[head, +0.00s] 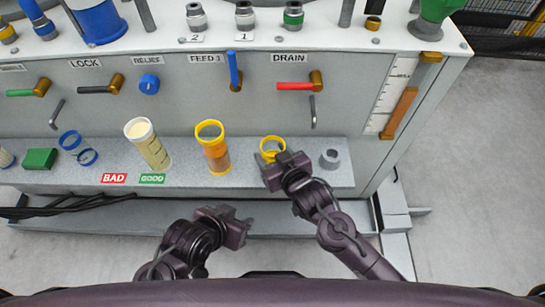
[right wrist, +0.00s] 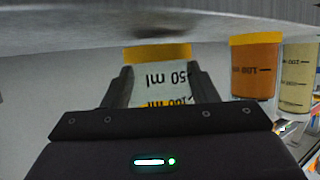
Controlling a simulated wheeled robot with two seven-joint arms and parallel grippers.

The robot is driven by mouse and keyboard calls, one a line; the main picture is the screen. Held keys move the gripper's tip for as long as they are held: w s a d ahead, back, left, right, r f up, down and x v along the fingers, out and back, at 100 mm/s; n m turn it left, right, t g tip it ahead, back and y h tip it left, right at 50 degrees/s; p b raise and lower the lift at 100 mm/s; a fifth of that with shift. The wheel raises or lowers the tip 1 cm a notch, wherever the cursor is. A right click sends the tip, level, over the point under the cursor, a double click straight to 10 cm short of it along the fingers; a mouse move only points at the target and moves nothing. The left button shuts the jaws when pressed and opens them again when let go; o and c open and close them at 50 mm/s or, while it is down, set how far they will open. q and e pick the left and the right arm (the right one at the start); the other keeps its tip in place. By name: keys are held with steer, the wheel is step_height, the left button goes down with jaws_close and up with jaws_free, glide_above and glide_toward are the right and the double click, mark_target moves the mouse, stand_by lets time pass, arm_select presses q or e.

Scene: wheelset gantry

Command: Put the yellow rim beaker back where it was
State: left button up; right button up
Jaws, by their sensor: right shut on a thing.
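A yellow rim beaker (head: 271,143) is at the right part of the grey ledge in the head view, mostly covered by my right gripper. My right gripper (head: 277,164) is shut on it. In the right wrist view, the beaker's pale marked wall (right wrist: 160,83) sits between the two fingers, with its yellow band showing. I cannot tell whether its base touches the ledge. Another beaker with a yellow rim and orange contents (head: 214,153) stands to its left. My left gripper (head: 241,226) is empty, low in front of the ledge; its finger gap is unclear.
A pale-filled beaker (head: 148,146) stands farther left, behind the BAD (head: 114,178) and GOOD (head: 152,178) labels. A grey ring-shaped part (head: 330,158) is just right of the held beaker. The panel with a red handle (head: 293,86) rises behind.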

arm_select(q)
steer(key=shift+w+d+r, duration=0.2)
steer(key=shift+w+r, duration=0.05)
steer(key=shift+w, duration=0.1)
arm_select(e)
steer(key=shift+f, duration=0.4)
steer(key=shift+f, duration=0.1)
steer(key=o, duration=1)
